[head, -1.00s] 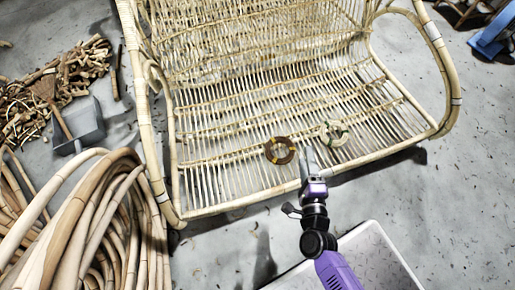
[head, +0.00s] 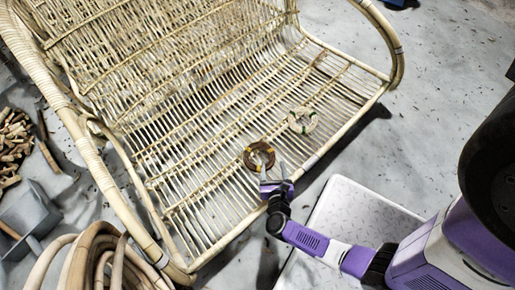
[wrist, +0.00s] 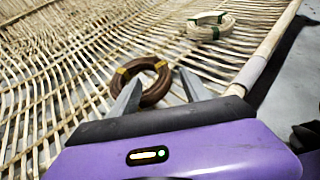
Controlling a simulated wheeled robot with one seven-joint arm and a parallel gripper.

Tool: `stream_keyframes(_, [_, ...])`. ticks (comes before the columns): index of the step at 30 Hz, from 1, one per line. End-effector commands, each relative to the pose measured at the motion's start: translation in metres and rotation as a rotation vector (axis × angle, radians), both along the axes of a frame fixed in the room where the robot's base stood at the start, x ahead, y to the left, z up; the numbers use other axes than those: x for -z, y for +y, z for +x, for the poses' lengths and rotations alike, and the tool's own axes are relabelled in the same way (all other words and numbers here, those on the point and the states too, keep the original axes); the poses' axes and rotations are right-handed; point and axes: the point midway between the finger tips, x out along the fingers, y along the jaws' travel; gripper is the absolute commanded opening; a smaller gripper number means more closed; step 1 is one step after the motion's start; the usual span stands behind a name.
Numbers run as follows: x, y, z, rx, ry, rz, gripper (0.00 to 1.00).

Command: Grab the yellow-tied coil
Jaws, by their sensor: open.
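The yellow-tied coil (head: 247,157) is a brown ring with yellow ties, lying on the slatted seat of the rattan bench (head: 190,185) near its front edge. It also shows in the wrist view (wrist: 153,97), just beyond and between my fingertips. My gripper (head: 272,172) is open, with its fingers pointing at the near side of the coil. In the wrist view my gripper (wrist: 160,90) has one finger on each side of the coil's near part. I cannot tell whether either finger touches it. The coil's near rim is partly hidden by the fingers in the head view.
A pale coil with green ties (head: 302,120) lies on the seat to the right; it also shows in the wrist view (wrist: 210,27). The bench's front rail (head: 335,137) runs beside my gripper. A white-topped surface (head: 350,215) stands in front. Rattan bundles (head: 100,262) lie at lower left.

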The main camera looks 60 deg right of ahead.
Motion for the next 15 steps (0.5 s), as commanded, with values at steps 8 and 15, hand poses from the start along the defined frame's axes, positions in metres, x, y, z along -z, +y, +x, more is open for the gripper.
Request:
stream_keyframes(8, [0.011,-0.019,0.014,-0.001,-0.004,0.0,0.55])
stream_keyframes(15, [0.025,-0.038,0.027,-0.001,-0.003,0.0,0.55])
